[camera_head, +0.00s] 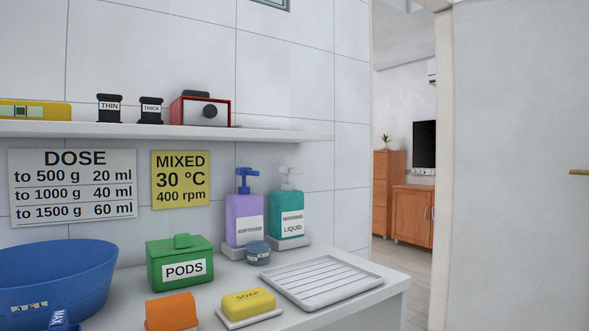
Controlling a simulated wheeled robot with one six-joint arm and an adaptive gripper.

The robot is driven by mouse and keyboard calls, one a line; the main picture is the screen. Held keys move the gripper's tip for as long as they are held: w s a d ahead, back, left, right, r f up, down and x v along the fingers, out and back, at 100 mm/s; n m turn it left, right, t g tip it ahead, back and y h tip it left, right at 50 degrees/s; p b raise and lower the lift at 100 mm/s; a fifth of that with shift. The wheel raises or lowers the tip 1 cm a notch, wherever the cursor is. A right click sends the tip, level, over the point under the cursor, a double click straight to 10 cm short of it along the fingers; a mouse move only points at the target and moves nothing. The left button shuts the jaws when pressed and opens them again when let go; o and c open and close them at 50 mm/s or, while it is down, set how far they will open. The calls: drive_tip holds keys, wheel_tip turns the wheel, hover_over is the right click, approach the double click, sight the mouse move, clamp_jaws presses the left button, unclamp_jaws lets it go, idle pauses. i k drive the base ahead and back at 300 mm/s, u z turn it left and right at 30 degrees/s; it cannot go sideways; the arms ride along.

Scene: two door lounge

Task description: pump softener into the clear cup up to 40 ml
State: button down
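The softener bottle (245,218) is purple with a blue pump head (247,180) and a white label whose small print looks like "SOFTENER". It stands upright on a pale base at the back of the white counter (380,283), against the tiled wall. A teal bottle (287,208) labelled "LIQUID", with a white pump, stands just to its right. I cannot make out a clear cup. My gripper is not in view.
A small round grey-blue container (257,252) sits in front of the softener. A green PODS box (180,264), yellow soap (248,302), orange block (171,312), ribbed white tray (321,282) and blue basin (45,275) crowd the counter. A shelf (170,131) runs above.

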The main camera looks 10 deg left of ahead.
sight(244, 172)
drive_tip(key=u, duration=0.05)
drive_tip(key=k, duration=0.4)
drive_tip(key=u, duration=0.85)
